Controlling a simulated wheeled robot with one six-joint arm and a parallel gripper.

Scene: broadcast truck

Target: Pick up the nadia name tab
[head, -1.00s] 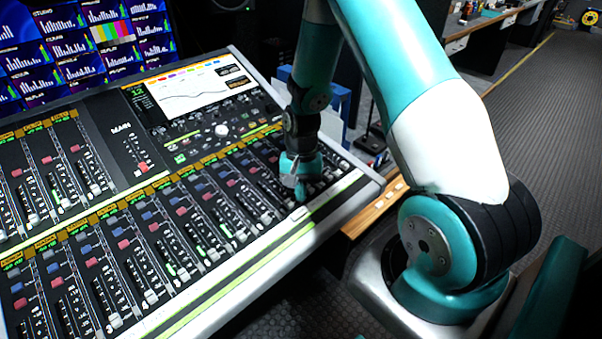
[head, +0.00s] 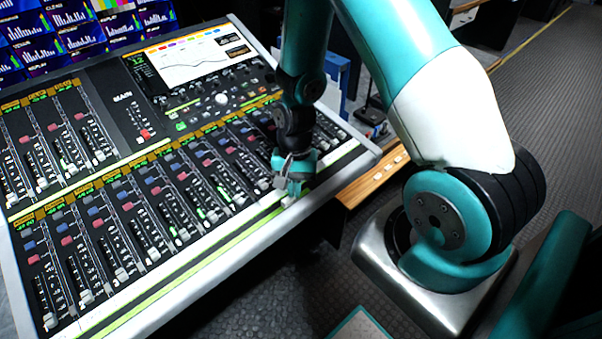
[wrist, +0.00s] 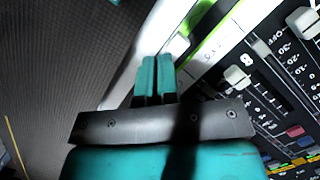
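My gripper (head: 285,184) is low over the front right edge of the mixing console (head: 215,262), pointing down. In the wrist view its two teal fingers (wrist: 156,80) stand close together with a thin dark gap. A small pale tab (wrist: 178,46) lies just past the fingertips, by the console's bright green strip. I take it for the nadia name tab, but no lettering can be read. I cannot tell whether the fingertips touch or hold it. In the head view the gripper largely hides that spot.
Rows of raised faders (wrist: 236,78) stand close to the gripper. A wooden ledge (head: 372,184) with small pale pieces lies right of the console. A wall of screens (head: 40,40) is behind. Dark floor (head: 540,120) is clear at the right.

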